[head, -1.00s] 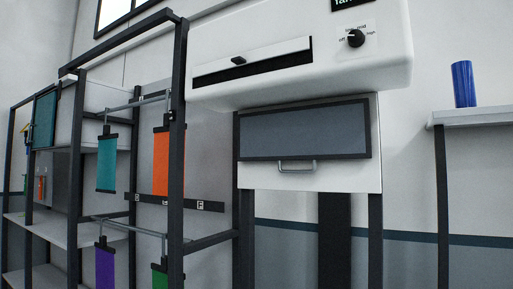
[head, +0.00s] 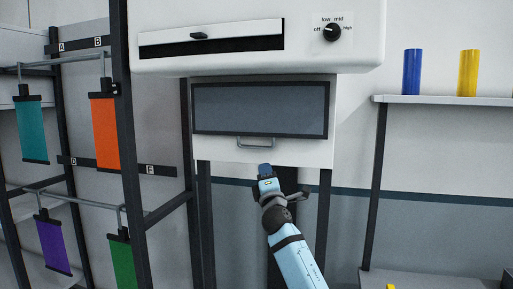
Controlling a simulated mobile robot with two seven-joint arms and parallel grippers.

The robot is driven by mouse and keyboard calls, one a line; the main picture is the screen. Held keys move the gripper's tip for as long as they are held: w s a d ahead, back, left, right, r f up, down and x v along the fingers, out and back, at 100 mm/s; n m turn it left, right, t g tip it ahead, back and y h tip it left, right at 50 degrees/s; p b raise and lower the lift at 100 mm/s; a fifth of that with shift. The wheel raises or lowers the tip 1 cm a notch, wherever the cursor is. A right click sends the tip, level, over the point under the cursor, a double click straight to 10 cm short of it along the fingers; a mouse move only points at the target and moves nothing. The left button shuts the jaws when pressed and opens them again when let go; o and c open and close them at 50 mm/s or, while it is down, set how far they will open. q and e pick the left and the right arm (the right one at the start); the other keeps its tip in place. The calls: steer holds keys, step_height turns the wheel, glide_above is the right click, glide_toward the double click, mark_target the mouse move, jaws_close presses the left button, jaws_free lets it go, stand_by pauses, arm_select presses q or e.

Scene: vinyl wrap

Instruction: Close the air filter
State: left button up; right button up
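A white machine (head: 350,55) fills the upper middle of the head view. Under it is a white box with a grey, dark-framed panel (head: 260,108), which looks like the air filter; a metal handle (head: 257,147) is at its lower edge. I cannot tell whether the panel sits flush. Above it, a white flap with a small black knob (head: 199,36) shows a dark gap along its lower edge. My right gripper (head: 265,170) points up just below the handle, seemingly apart from it; its fingers are too small to tell open or shut. My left gripper is not in view.
A dark rack post (head: 130,150) stands left, with teal (head: 32,130), orange (head: 104,132), purple (head: 53,244) and green (head: 122,264) sheets hanging. A right shelf (head: 450,100) holds blue (head: 411,72) and yellow (head: 468,73) rolls. A dial (head: 332,32) points near "off".

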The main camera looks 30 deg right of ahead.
mark_target(260, 150)
steer(key=p+x, duration=0.1)
steer(key=x, duration=0.9)
steer(key=shift+a, duration=0.1)
jaws_close()
